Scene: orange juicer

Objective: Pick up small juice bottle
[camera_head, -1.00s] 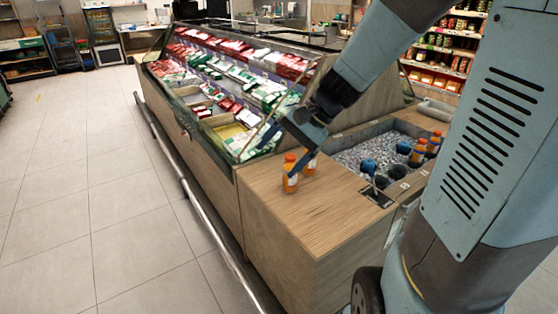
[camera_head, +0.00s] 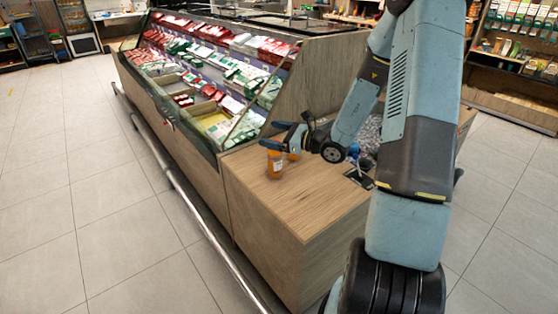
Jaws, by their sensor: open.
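A small orange juice bottle (camera_head: 275,166) stands upright on the wooden counter top (camera_head: 300,197). A second orange bottle (camera_head: 294,155) stands just behind it to the right, partly hidden by my gripper. My gripper (camera_head: 269,134) is open and empty. Its two blue fingers point left, at about the height of the front bottle's top in the picture. The nearer finger covers the cap of the front bottle. I cannot tell whether it touches the bottle.
A glass-sided display case (camera_head: 205,85) with packed goods adjoins the counter on the left. An ice bin (camera_head: 369,133) lies behind my arm, mostly hidden. A metal rail (camera_head: 200,213) runs low along the case. The tiled floor on the left is clear.

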